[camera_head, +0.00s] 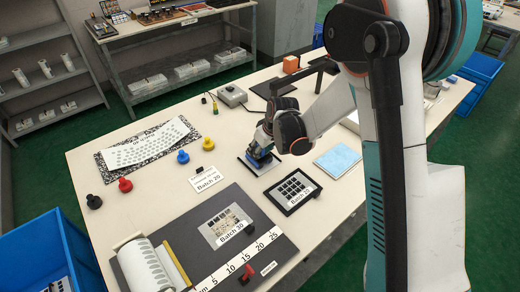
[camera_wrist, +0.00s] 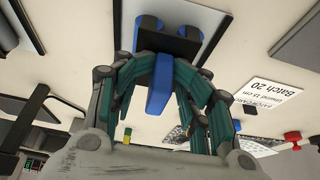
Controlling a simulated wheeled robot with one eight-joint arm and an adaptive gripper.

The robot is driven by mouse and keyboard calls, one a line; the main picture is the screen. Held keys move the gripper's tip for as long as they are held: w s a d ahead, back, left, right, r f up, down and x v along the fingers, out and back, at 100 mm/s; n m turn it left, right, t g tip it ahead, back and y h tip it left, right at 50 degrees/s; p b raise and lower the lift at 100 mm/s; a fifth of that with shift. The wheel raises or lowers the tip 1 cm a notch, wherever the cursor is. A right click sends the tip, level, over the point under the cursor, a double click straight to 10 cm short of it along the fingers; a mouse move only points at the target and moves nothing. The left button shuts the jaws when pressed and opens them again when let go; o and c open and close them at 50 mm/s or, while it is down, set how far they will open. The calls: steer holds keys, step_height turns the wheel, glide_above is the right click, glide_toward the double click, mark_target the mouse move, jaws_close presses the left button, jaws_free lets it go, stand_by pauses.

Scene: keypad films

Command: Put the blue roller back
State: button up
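The blue roller (camera_wrist: 158,88) has a blue handle, a black block and two round blue ends. In the wrist view its handle points towards me between the green-padded fingers of my gripper (camera_wrist: 166,68), which curve in close on both sides of it. I see it as held. In the head view my gripper (camera_head: 262,148) points down with the blue roller over a small dark-edged plate (camera_head: 247,168). The plate's pale face also shows behind the roller in the wrist view (camera_wrist: 217,20). I cannot tell whether the roller touches it.
A dark-framed Batch 25 tray (camera_head: 313,202) lies just in front, and a light-blue pad (camera_head: 338,160) to the right. A dark board (camera_head: 200,225) with Batch 30 lies at the front.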

steer(key=shift+r, duration=0.1)
steer(key=shift+r+p, duration=0.25)
steer(key=shift+p, duration=0.1)
steer(key=s+d+r+m+t+p, duration=0.1)
steer(key=s+d+r, duration=0.2)
steer(key=s+r, duration=0.35)
steer(key=s+d+r+m+h+p, duration=0.1)
steer(key=s+d+r+p, duration=0.2)
steer(key=r, duration=0.7)
steer(key=s+d+r+m+t, duration=0.1)
steer(key=s+d+r, duration=0.1)
steer(key=s+r, duration=0.5)
steer(key=s+d+r+m, duration=0.1)
steer(key=s+d+m, duration=0.1)
steer(key=s, duration=0.5)
steer(key=s+d+r+m+t+h, duration=0.1)
steer(key=s+d+r, duration=0.1)
steer(key=s, duration=0.5)
steer(key=shift+d+r+m+h, duration=0.15)
steer(key=shift+d+m+h, duration=0.2)
steer(key=shift+d, duration=0.35)
